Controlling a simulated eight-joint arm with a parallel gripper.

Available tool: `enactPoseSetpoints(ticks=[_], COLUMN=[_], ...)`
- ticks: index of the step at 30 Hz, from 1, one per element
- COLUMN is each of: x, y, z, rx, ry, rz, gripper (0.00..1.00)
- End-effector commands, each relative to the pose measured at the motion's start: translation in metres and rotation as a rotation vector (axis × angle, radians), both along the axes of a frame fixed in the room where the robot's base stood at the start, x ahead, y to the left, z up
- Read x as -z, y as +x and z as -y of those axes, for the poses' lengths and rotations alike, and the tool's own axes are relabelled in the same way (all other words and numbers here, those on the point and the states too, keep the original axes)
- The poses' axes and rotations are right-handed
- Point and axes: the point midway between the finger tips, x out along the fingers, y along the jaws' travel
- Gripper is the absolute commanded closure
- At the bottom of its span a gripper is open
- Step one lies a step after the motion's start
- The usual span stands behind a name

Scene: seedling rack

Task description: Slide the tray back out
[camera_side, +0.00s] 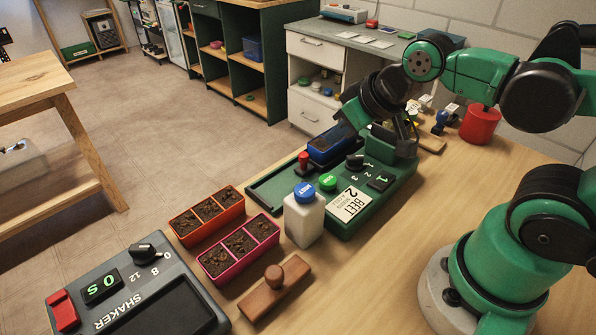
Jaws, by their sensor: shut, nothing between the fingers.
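A green seeder (342,226) with a BEET card marked 2, a dial and a small display stands in the middle of the bench. A blue tray (333,143) sits at its far side, on a flat green bed (283,184) that runs to the left. My gripper (408,138) is shut and empty, beside the raised green block at the seeder's right end. It is to the right of the blue tray and apart from it. Its fingertips are small and partly hidden. An orange tray (188,241) and a magenta tray (214,284), both with soil cells, stand at the left.
A white MIST bottle (304,222) with a blue cap stands in front of the seeder. A wooden stamp (274,296) and a grey shaker (145,315) lie nearer. A red pot (481,124) stands at the back right. The bench right of the stamp is clear.

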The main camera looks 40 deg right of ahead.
Motion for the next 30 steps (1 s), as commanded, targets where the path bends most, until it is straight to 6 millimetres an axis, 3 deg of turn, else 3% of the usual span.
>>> enactPoseSetpoints(ticks=[2, 3, 7, 16, 24, 30], x=[0.0, 0.0, -0.002, -0.004, 0.026, 0.044], y=[0.0, 0.0, 0.003, 0.043, 0.084, 0.096], z=[0.0, 0.0, 0.001, 0.011, 0.023, 0.028], rx=[0.0, 0.0, 0.019, 0.298, 0.619, 0.743], ry=[0.0, 0.0, 0.011, 0.144, 0.228, 0.242], rz=[0.0, 0.0, -0.018, -0.259, -0.496, -0.578], gripper=[1.0, 0.94, 0.58, 0.58, 0.58, 0.58])
